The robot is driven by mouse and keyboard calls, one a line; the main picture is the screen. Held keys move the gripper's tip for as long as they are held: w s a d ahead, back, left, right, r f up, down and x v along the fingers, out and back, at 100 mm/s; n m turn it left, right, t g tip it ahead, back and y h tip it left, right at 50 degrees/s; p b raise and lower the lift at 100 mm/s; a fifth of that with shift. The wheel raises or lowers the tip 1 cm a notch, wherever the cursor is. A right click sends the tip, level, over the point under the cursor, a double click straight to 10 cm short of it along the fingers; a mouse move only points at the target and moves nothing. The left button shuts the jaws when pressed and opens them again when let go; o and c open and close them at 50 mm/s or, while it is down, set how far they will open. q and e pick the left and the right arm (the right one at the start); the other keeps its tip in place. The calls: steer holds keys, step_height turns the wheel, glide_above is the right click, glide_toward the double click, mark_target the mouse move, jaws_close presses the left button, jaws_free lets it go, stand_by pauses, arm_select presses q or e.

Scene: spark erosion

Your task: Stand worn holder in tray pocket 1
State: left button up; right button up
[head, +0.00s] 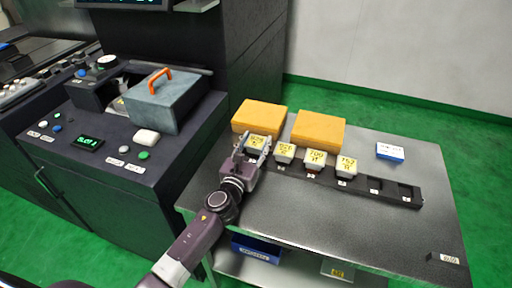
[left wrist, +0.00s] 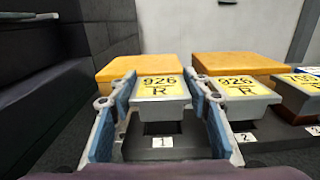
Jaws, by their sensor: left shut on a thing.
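My left gripper (head: 256,150) is shut on a grey holder with a yellow label reading 926 R (left wrist: 158,92). One finger is on each side of it in the left wrist view (left wrist: 160,105). The holder is upright over pocket 1 of the black tray (head: 420,202), behind the white number 1 plate (left wrist: 163,141). I cannot tell whether its bottom rests in the pocket. My right gripper does not show.
More labelled holders (head: 315,158) (head: 346,165) stand further right in the tray. The two right-hand pockets are empty. Two orange blocks (head: 258,115) (head: 318,128) lie behind the tray, with a blue box (head: 390,151) at right.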

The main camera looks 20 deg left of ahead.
arm_select(q)
steer(key=shift+f, duration=0.1)
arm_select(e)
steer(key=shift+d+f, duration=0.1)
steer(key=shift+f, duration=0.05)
arm_select(q)
steer(key=shift+f, duration=0.15)
steer(key=o, duration=1.2)
steer(key=shift+c, duration=0.2)
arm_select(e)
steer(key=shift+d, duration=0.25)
